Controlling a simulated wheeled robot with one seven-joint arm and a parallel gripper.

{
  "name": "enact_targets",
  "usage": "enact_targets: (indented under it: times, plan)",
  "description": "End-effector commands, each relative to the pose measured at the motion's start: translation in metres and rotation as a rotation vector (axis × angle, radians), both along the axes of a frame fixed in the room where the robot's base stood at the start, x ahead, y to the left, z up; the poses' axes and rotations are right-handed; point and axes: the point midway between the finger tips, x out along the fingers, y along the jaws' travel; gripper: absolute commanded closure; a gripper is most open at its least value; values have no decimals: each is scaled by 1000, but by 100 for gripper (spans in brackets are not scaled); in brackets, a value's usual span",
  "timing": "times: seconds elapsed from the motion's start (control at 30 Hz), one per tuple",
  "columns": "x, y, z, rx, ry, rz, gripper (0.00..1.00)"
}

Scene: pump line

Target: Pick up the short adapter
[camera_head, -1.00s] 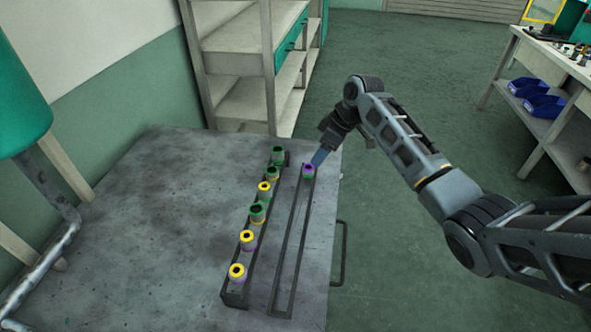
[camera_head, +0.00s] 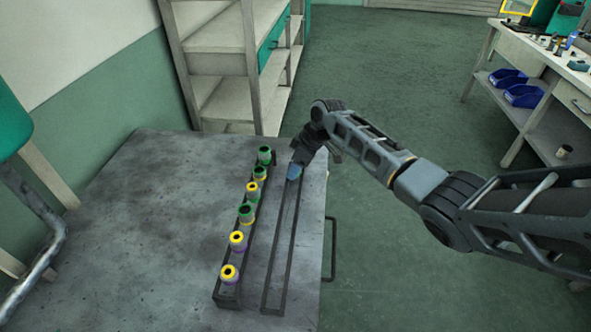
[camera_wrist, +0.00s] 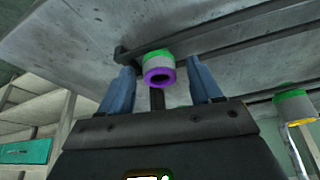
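My gripper (camera_wrist: 160,78) is open, with a gap visible on both sides of the adapter. The adapter is at the far end of the right-hand rack (camera_head: 279,250). In the head view my gripper (camera_head: 294,172) is over that end and hides the adapter. Whether this is the adapter the task names, I cannot tell for certain.
The left-hand rack (camera_head: 228,298) holds several green, yellow and purple adapters (camera_head: 245,212) close beside my gripper. The grey table (camera_head: 150,230) is bare to the left. A shelf unit (camera_head: 215,60) stands behind; a workbench with blue bins (camera_head: 522,95) is at right.

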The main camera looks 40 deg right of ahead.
Motion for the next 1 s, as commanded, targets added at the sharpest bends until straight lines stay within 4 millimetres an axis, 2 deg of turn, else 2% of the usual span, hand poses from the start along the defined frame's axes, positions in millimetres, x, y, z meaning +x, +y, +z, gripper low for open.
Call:
enact_targets:
  times: [0.07, 0.6, 0.87, 1.0]
  plan:
    - [0, 0, 0, 0, 0, 0, 44]
    - [0, 0, 0, 0, 0, 0, 95]
    - [0, 0, 1, 0, 0, 0, 95]
    - [0, 0, 8, 1, -2, 0, 95]
